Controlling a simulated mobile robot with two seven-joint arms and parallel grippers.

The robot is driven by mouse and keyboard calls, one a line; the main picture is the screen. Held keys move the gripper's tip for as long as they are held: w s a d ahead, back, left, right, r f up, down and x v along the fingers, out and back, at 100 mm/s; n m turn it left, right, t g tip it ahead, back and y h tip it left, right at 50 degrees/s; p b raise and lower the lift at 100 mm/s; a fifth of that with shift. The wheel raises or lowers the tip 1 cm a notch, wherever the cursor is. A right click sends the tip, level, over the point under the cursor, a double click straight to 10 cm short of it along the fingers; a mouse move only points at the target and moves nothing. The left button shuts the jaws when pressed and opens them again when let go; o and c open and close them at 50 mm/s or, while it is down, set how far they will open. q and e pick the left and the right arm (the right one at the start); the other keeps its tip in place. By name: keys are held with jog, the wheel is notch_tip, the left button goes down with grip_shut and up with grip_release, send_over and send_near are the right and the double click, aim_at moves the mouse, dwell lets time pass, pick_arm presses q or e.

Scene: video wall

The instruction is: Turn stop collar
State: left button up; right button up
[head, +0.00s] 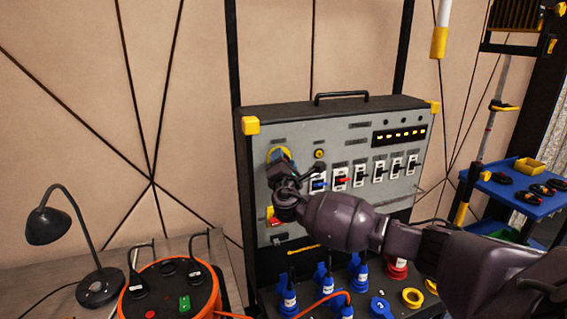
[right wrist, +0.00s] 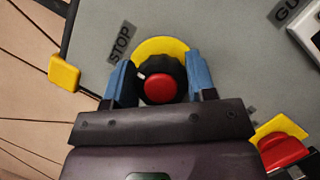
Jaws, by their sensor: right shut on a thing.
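The stop collar (right wrist: 148,68) is a black ribbed ring around a red button (right wrist: 160,88), on a yellow round plate (right wrist: 162,46) beside a STOP label (right wrist: 121,43). A small white mark shows on the collar's upper left. My right gripper (right wrist: 160,80) is shut on the collar, one blue finger on each side. In the head view my right gripper (head: 280,160) reaches the panel's upper left and hides most of the collar; some yellow plate shows around it. My left gripper is not in view.
The grey panel (head: 345,135) has a row of switches (head: 362,175) right of the collar and a red-yellow switch (head: 273,216) below. Blue connectors (head: 288,300) stand below. An orange reel (head: 170,292) and black lamp (head: 50,222) are at left; a blue cart (head: 520,185) is at right.

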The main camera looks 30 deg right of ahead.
jog(key=m, duration=0.2)
jog(key=m+g+b, duration=0.1)
jog(key=m, duration=0.1)
jog(key=shift+f+g, duration=0.15)
jog(key=shift+g, duration=0.15)
jog(key=shift+m+g+p, duration=0.35)
jog(key=shift+m+g, duration=0.45)
jog(key=shift+m, duration=1.3)
jog(key=o, duration=0.9)
jog(key=shift+o, duration=0.2)
jog(key=shift+s, duration=0.1)
jog(key=b+v, duration=0.1)
jog(key=v, duration=0.9)
jog(key=shift+s+a, duration=0.2)
jog(key=shift+s, duration=0.05)
